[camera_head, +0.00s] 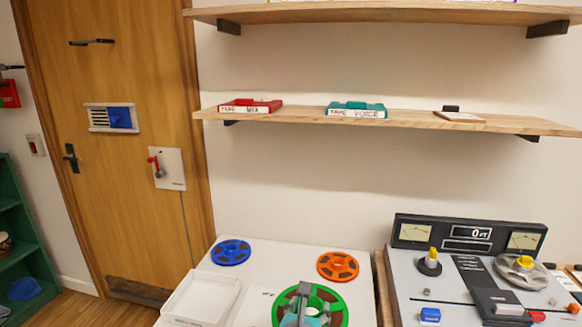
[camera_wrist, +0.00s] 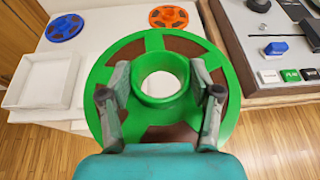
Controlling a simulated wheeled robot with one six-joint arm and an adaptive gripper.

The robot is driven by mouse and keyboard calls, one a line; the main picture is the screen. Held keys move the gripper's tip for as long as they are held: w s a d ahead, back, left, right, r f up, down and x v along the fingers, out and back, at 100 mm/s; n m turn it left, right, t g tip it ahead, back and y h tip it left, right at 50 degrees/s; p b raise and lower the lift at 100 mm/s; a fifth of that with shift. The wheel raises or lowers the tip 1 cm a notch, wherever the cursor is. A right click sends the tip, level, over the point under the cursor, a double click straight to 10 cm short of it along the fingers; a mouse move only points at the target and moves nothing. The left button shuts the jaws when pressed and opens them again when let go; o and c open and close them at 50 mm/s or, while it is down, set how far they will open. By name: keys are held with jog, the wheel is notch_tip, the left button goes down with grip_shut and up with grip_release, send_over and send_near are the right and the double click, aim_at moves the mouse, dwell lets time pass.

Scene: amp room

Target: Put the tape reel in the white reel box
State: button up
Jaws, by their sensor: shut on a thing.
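My gripper (camera_wrist: 160,98) is shut on the raised hub of a green tape reel (camera_wrist: 125,65), with one finger on each side of the hub. In the wrist view the reel covers much of the middle, apparently held above the floor and the table's front edge. In the head view the green reel (camera_head: 338,318) shows at the bottom edge, partly cut off, with my gripper (camera_head: 308,312) over it. The white reel box (camera_head: 165,322) is an open, shallow, empty-looking tray at the table's left; it also shows in the wrist view (camera_wrist: 12,104), left of the reel.
A blue reel (camera_head: 231,252) and an orange reel (camera_head: 338,266) lie on the white table (camera_head: 285,256). A tape machine (camera_head: 455,290) stands at the right. Shelves (camera_head: 400,118) hold a red box (camera_head: 250,106) and a teal box (camera_head: 356,110). Wooden floor shows below the table.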

jog(key=s+d+f, duration=0.3)
jog(key=d+f, duration=1.1)
jog(key=f, duration=0.5)
jog(key=shift+d+m, duration=0.3)
